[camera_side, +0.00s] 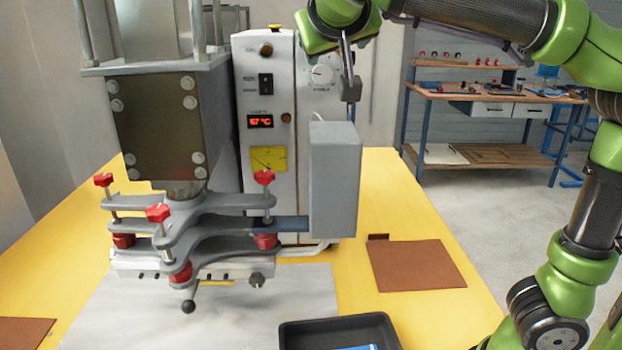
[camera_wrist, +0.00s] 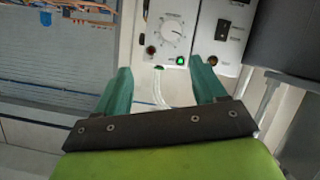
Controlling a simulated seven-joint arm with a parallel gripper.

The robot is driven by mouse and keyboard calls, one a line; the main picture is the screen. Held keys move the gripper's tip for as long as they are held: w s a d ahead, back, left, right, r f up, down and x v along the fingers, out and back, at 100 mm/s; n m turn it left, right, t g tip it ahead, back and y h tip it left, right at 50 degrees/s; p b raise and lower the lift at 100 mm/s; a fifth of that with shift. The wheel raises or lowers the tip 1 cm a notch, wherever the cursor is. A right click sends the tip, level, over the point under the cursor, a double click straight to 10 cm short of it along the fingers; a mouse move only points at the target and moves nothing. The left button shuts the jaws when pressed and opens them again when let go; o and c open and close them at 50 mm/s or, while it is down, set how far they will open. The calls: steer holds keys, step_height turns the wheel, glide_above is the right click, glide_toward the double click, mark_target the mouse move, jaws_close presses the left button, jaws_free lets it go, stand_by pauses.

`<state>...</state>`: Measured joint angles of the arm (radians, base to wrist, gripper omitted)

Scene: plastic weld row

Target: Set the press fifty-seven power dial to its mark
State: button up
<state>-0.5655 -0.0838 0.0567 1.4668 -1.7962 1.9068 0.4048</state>
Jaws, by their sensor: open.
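The power dial (camera_side: 321,74) is a pale round knob on the white press control box (camera_side: 268,200), with a printed scale around it. It also shows in the wrist view (camera_wrist: 173,32), beyond the fingertips, with a dark pointer line on it. Its exact setting and mark are too small to read. My gripper (camera_side: 350,88) is in front of the panel, just right of the dial in the side view. In the wrist view my gripper (camera_wrist: 160,63) has its two green fingers spread apart with nothing between them. The fingers look apart from the dial.
A lit green lamp (camera_wrist: 180,60) sits below the dial. A grey box (camera_side: 335,180) juts out below the panel. The press head (camera_side: 158,120) and red-knobbed clamp plates stand left. A black tray (camera_side: 340,331) and brown mat (camera_side: 417,265) lie on the yellow table.

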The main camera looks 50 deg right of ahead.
steer(key=a+m, duration=0.1)
steer(key=m, duration=0.2)
glide_toward(322, 74)
steer(key=shift+t+y, duration=0.3)
steer(key=shift+y, duration=0.1)
steer(key=x, duration=0.8)
steer(key=shift+d, duration=0.5)
steer(key=c, duration=1)
steer(key=shift+c, duration=0.2)
